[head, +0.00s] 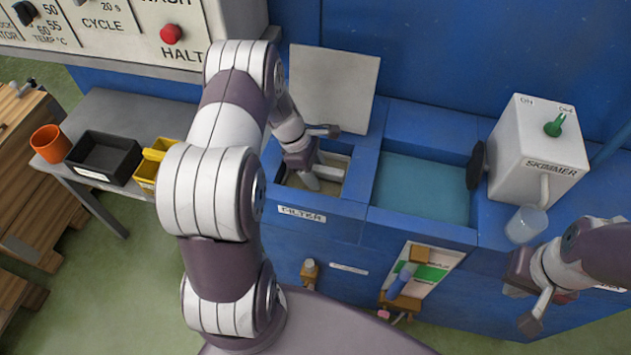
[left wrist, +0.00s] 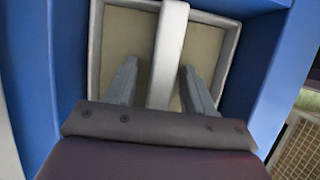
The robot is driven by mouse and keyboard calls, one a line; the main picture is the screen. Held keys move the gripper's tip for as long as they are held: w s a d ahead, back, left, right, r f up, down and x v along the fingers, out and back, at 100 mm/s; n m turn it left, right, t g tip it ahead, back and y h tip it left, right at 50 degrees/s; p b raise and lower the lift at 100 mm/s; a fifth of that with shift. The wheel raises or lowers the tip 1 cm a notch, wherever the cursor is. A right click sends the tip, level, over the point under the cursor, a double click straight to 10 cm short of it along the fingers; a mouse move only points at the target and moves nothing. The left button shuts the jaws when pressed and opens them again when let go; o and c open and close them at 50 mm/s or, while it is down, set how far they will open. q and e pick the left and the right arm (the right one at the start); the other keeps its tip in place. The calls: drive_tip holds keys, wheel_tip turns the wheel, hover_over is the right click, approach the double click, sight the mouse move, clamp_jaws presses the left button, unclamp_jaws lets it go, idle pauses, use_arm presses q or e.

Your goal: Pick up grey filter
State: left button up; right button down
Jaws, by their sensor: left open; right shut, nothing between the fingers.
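The grey filter (head: 289,181) sits in the open well labelled FILTER in the blue housing. In the left wrist view the filter (left wrist: 97,45) is a pale grey frame with a beige panel and a raised grey handle bar (left wrist: 168,50) across its middle. My left gripper (head: 312,180) reaches down into the well. In the left wrist view its open fingers (left wrist: 158,80) stand one on each side of the bar, with a gap visible on both sides. My arm hides part of the filter in the head view. My right gripper (head: 530,322) is shut and empty at the lower right.
The well's grey lid (head: 335,85) stands open behind it. A water basin (head: 420,185) and the white skimmer box (head: 538,150) are to the right. Black (head: 104,158) and yellow (head: 146,170) bins and an orange cup (head: 50,143) stand on the left bench.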

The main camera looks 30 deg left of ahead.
use_arm(q)
clamp_jaws()
